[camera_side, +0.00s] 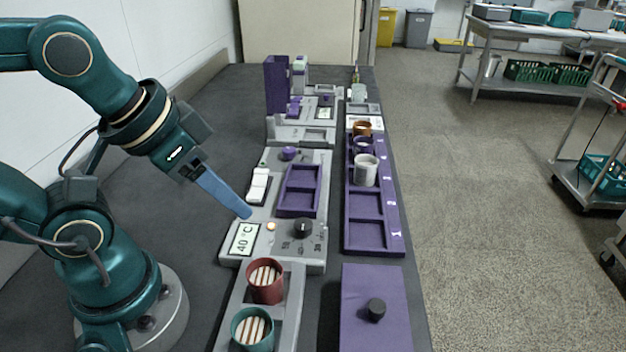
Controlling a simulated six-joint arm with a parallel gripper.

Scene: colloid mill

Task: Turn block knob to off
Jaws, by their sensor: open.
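A black knob (303,228) sits on the near end of a grey block unit (311,264), with a dial scale printed around it. A display (244,239) to its left reads 40 °C, with a small round yellowish light (271,226) between them. I cannot make out exactly which mark the knob points to. My gripper (246,212) reaches down from the left. Its blue fingers end above the unit's left edge, near the display, left of the knob and apart from it. The fingers overlap in this view, and nothing shows between them.
A white rocker switch (258,187) and an empty purple tray (281,201) lie just behind. A red cup (265,282) and green cup (252,330) with striped contents stand in front. A purple lid (358,330) with its own black knob lies front right. A purple rack (401,215) holds cups.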

